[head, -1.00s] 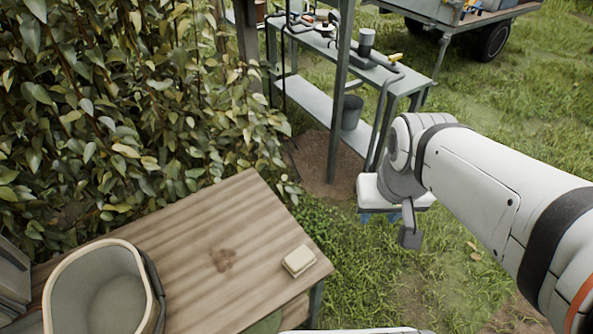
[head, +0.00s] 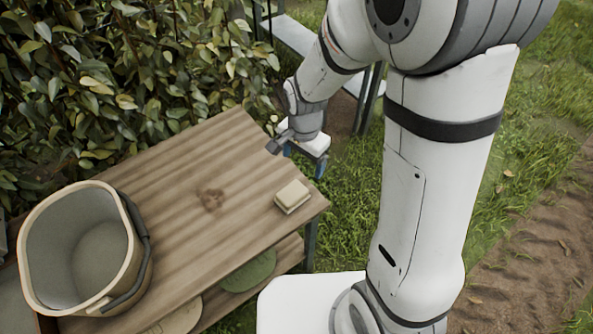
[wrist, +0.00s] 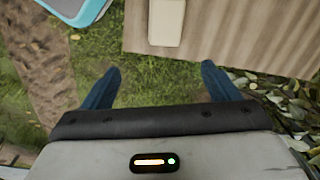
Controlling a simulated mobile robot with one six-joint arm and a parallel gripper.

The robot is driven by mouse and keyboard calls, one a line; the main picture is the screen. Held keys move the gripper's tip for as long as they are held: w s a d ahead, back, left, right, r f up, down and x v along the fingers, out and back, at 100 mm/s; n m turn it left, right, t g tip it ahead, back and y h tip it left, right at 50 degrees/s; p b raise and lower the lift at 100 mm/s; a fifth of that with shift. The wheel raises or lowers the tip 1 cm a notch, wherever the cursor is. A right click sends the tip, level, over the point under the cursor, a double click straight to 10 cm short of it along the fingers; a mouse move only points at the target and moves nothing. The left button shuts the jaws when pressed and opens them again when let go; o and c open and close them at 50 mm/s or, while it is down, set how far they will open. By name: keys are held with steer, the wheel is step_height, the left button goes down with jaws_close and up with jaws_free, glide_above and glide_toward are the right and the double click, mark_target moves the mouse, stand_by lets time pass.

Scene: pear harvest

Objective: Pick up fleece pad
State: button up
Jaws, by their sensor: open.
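The fleece pad looks like a small cream block (head: 292,196) lying flat on the wooden table (head: 165,188), near its right end. In the wrist view the pad (wrist: 166,22) is at the top, cut off by the frame edge. My gripper (head: 298,158) is beyond the table's right end in the head view, apart from the pad. In the wrist view my gripper (wrist: 161,70) has its two blue fingers spread wide, with only grass between them. The pad is ahead of the fingers, roughly in line with the gap.
A cream bucket (head: 130,268) with a dark handle stands at the table's left end. A brown stain (head: 210,199) marks the tabletop. Round items (head: 248,272) lie on the lower shelf. A leafy hedge (head: 120,80) borders the far side. Open grass (head: 345,205) lies right of the table.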

steer(key=m+b, duration=0.1)
steer(key=m, duration=0.1)
glide_above(292, 191)
steer(key=f, duration=0.7)
steer(key=shift+w+f, duration=0.3)
steer(key=shift+w, duration=0.1)
steer(key=f, duration=0.4)
steer(key=s+f+b, duration=0.1)
steer(key=f, duration=0.1)
steer(key=shift+f, duration=0.7)
steer(key=shift+c, duration=0.4)
steer(key=c, duration=1)
step_height(292, 191, up, 10)
steer(key=shift+r+p, duration=0.1)
steer(key=shift+p, duration=0.55)
